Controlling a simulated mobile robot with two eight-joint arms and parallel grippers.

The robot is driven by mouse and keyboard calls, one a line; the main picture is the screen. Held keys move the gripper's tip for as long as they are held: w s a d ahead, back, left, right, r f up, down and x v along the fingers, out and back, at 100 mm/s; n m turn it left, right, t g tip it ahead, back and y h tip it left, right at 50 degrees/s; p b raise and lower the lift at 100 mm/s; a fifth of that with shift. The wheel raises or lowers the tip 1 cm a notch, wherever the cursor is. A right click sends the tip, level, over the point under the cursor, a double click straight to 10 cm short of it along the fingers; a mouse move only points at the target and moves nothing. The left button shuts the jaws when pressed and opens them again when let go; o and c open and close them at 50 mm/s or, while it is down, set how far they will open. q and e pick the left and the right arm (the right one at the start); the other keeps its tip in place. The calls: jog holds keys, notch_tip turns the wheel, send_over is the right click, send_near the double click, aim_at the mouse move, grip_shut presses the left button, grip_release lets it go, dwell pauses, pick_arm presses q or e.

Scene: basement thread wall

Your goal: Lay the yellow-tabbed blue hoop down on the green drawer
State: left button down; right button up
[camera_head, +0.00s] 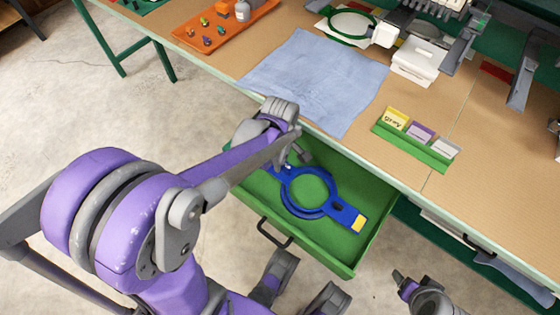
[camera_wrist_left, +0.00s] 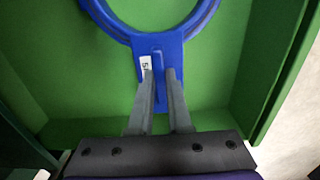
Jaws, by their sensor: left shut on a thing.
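The blue hoop (camera_head: 342,212) is inside the open green drawer (camera_head: 352,250), roughly level, with its yellow tab (camera_head: 359,223) toward the drawer's right front. My left gripper (camera_head: 292,163) reaches in from the back left and is shut on the hoop's other tab. In the left wrist view the two fingers (camera_wrist_left: 160,80) pinch this blue tab (camera_wrist_left: 160,48), which has a small white label. The drawer floor (camera_wrist_left: 95,75) shows around it. I cannot tell whether the hoop touches the floor. My right gripper (camera_head: 410,285) is partly in view at the bottom right, its jaws unclear.
The workbench above the drawer holds a blue cloth (camera_head: 315,80), a green card holder (camera_head: 410,147), an orange tray (camera_head: 225,25) and a green hoop (camera_head: 352,38) at a machine. The drawer handle (camera_head: 272,235) sticks out at the front. The drawer's walls rise around the hoop.

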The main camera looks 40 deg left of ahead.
pick_arm(q)
jog(key=shift+f, duration=0.2)
jog(key=c, duration=0.8)
grip_release()
notch_tip(320, 180, up, 11)
jog(key=p, duration=0.3)
jog(key=shift+s, duration=0.1)
